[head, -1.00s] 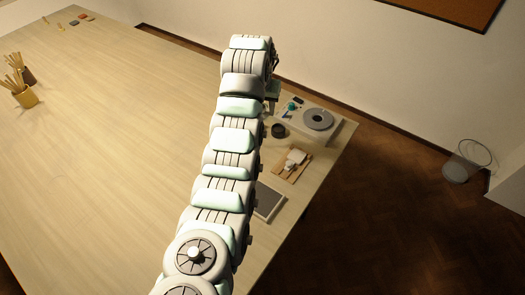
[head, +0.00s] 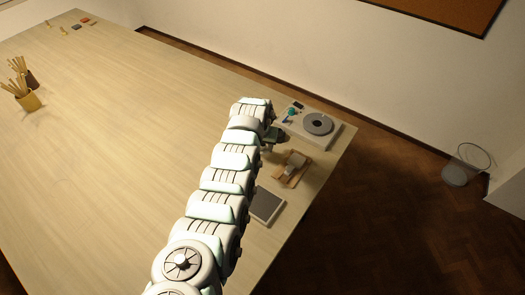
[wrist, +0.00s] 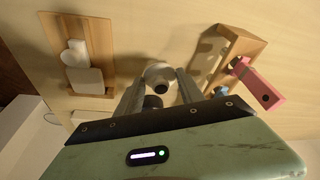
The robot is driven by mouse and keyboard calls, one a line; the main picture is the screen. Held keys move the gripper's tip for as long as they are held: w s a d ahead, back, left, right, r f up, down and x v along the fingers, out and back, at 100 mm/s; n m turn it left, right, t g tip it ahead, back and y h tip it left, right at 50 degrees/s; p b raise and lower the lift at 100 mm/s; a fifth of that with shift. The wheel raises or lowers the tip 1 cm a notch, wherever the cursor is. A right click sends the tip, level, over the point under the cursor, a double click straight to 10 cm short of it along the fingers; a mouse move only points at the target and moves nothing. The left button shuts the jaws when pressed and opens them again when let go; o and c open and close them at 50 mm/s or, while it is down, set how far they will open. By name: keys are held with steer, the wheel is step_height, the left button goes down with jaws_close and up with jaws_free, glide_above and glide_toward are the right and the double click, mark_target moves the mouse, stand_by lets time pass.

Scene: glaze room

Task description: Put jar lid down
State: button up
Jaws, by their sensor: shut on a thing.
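My gripper (wrist: 160,88) points down in the wrist view, its two fingers closed on a round grey piece (wrist: 159,72) that appears to be the jar lid. A dark rounded part (wrist: 152,102) shows just below it between the fingers; I cannot tell whether this belongs to the lid or to a jar. In the head view my gripper (head: 279,135) is low over the table's right side, beside the white wheel unit. The held piece is mostly hidden there, and whether it touches the table is unclear.
A wooden board with white pieces (wrist: 87,25) lies left in the wrist view. A wooden rack (wrist: 240,45) with a pink piece (wrist: 258,88) stands close on the right.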

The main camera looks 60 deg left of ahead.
mark_target(263, 151)
steer(key=shift+f+b, duration=0.5)
steer(key=shift+f, duration=1.05)
steer(key=shift+f, duration=0.2)
steer(key=o, duration=1.3)
steer(key=shift+p+v, duration=1)
steer(key=shift+v, duration=0.7)
steer(key=b+v, duration=0.1)
steer(key=v, duration=0.8)
steer(key=shift+a, duration=0.1)
